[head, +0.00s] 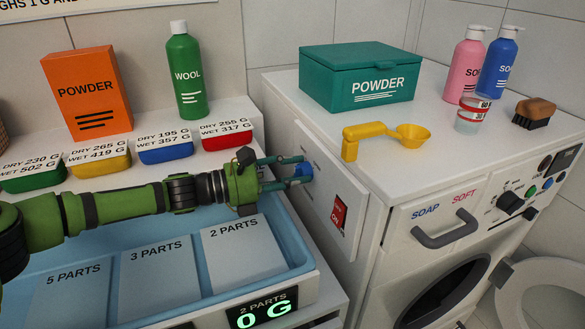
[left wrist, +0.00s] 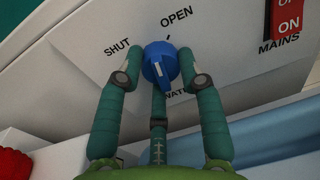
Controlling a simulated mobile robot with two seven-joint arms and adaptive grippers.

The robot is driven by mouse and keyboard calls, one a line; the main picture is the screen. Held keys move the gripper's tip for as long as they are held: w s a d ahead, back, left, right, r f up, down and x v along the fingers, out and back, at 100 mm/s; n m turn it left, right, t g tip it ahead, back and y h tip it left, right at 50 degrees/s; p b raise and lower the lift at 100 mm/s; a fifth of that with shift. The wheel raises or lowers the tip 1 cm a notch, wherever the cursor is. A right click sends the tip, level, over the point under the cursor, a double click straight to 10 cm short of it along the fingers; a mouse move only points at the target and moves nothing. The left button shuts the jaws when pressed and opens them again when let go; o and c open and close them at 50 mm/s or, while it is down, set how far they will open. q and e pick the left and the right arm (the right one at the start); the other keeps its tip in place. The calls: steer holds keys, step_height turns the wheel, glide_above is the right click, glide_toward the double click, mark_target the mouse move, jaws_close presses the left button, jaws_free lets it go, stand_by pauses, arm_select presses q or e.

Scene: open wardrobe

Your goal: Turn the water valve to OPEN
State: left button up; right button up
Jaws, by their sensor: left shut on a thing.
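The water valve is a blue knob (left wrist: 158,62) on the white side panel of the washing machine, between the printed words SHUT and OPEN. A pale mark shows on its face; I cannot tell for sure which word it points to. In the head view the knob (head: 303,171) sits below the machine's top edge. My left gripper (head: 290,170) reaches it from the left and is shut on it. In the left wrist view the gripper (left wrist: 160,66) has teal fingers on both sides of the knob and one below, partly covering the word WATER. My right gripper is out of view.
A red MAINS switch (head: 339,213) reading ON is on the same panel, right of the knob. A green powder box (head: 350,75) and a yellow scoop (head: 385,135) stand on the machine top. A blue tray (head: 306,252) with marked plates lies beneath my left arm.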

arm_select(q)
steer(key=m, duration=0.1)
steer(key=r+m, duration=0.1)
steer(key=m, duration=0.1)
steer(key=shift+w+m+p, duration=0.1)
steer(key=shift+m+p, duration=0.2)
steer(key=shift+p, duration=0.1)
steer(key=shift+d+m, duration=0.1)
steer(key=shift+m, duration=1.6)
steer(key=o, duration=0.9)
steer(key=shift+c, duration=0.2)
steer(key=shift+s+f, duration=0.15)
steer(key=shift+s, duration=0.1)
